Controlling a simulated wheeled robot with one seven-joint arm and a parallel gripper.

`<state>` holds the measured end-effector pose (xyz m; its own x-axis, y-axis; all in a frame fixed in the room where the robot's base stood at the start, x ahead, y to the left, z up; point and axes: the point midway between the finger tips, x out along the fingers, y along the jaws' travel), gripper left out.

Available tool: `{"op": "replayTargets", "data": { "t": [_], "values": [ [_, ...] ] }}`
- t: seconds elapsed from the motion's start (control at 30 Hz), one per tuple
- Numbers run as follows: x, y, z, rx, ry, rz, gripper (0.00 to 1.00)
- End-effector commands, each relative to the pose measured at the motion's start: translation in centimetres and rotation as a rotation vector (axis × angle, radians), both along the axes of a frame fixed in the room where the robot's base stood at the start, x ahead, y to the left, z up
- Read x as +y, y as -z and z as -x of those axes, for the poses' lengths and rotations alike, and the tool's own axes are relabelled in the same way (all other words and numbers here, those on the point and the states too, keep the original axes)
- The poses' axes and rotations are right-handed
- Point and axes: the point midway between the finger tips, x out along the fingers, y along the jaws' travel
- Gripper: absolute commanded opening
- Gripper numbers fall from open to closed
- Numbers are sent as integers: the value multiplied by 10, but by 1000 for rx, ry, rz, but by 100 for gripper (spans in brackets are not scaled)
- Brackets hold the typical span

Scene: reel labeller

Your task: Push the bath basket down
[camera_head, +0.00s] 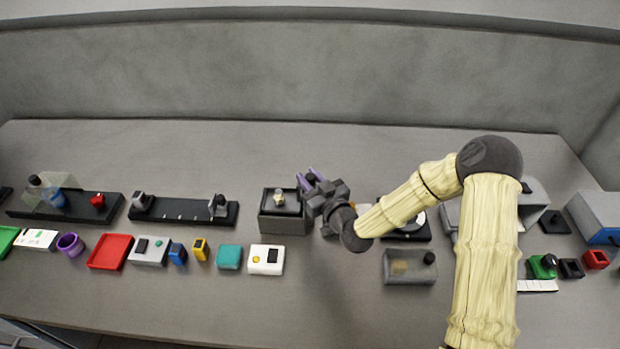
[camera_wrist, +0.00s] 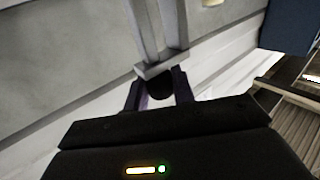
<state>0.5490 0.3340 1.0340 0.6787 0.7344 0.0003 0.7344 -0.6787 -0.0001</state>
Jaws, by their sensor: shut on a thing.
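A grey box with a dark, recessed top (camera_head: 284,224) stands near the middle of the bench in the head view; it looks like the bath. A small pale piece stands up in its top. My gripper (camera_head: 309,174) is just right of the box's top edge, with purple fingers. In the wrist view the fingers (camera_wrist: 160,84) are shut on a dark round knob (camera_wrist: 160,90). A pale grey upright frame with a crossbar (camera_wrist: 148,30) rises just beyond the knob and looks part of the basket. The basket's lower part is not clear in either view.
Left of the box is a dark rail with small fittings (camera_head: 180,211). In front stand a white box (camera_head: 266,260), a teal block (camera_head: 229,257) and a red tray (camera_head: 110,251). A grey box with a black knob (camera_head: 410,268) is right, near my arm. The bench behind is clear.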

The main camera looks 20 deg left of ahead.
Motion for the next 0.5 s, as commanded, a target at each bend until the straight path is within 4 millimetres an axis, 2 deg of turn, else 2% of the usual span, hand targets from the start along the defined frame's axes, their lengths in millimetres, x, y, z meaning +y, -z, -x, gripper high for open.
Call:
{"op": "replayTargets", "data": {
  "t": [0.5],
  "values": [
    [-1, 56, 0, 2, 0, 4, 0]
  ]
}}
